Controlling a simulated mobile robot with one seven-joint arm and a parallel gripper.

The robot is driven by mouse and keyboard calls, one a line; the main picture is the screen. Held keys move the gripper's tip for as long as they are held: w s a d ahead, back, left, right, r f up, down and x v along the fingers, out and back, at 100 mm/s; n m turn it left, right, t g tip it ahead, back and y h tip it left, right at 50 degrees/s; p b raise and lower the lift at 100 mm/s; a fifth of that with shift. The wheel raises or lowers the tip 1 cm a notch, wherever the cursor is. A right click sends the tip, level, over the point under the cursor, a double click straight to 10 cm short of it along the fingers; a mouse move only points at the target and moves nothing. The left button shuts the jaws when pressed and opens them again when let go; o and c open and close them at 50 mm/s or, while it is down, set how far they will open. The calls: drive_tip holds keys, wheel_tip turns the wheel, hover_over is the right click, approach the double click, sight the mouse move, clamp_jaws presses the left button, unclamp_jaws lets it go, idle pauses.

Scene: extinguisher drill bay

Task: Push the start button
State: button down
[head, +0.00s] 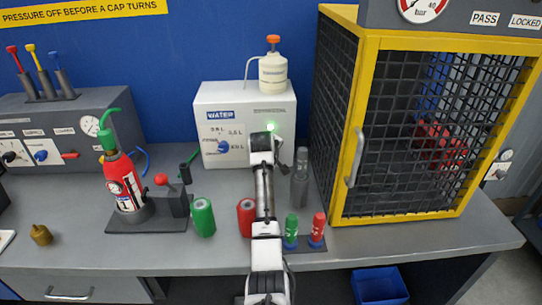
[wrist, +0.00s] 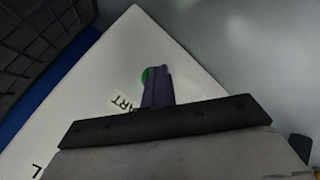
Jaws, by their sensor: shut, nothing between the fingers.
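The white water dispenser box (head: 225,105) with a blue WATER label stands against the blue back wall. A bright green glow (head: 271,126) shows on its front, just above my wrist. In the wrist view the green start button (wrist: 146,75) sits on the white face (wrist: 125,55), beside a partly hidden label ending in "ART" (wrist: 123,104). My gripper (wrist: 157,72) is shut and empty, with its tips over the right part of the button. I cannot tell whether they touch it. In the head view my wrist hides the fingertips.
The black mesh cage with a yellow frame (head: 370,42) stands close on the right. A grey cylinder (head: 299,185) stands right of my arm. Red (head: 245,216) and green (head: 203,217) cylinders and a red extinguisher (head: 122,182) stand to the left on the bench.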

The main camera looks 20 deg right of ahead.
drive_tip(key=shift+s+a, duration=0.1)
drive_tip(key=shift+s, duration=0.15)
drive_tip(key=shift+s+a, duration=0.1)
drive_tip(key=shift+s, duration=0.1)
drive_tip(key=shift+s+a, duration=0.25)
drive_tip(key=shift+s, duration=0.65)
drive_tip(key=shift+s+a, duration=0.25)
drive_tip(key=shift+s, duration=0.65)
drive_tip(key=shift+s+a, duration=0.25)
drive_tip(key=shift+s, duration=0.65)
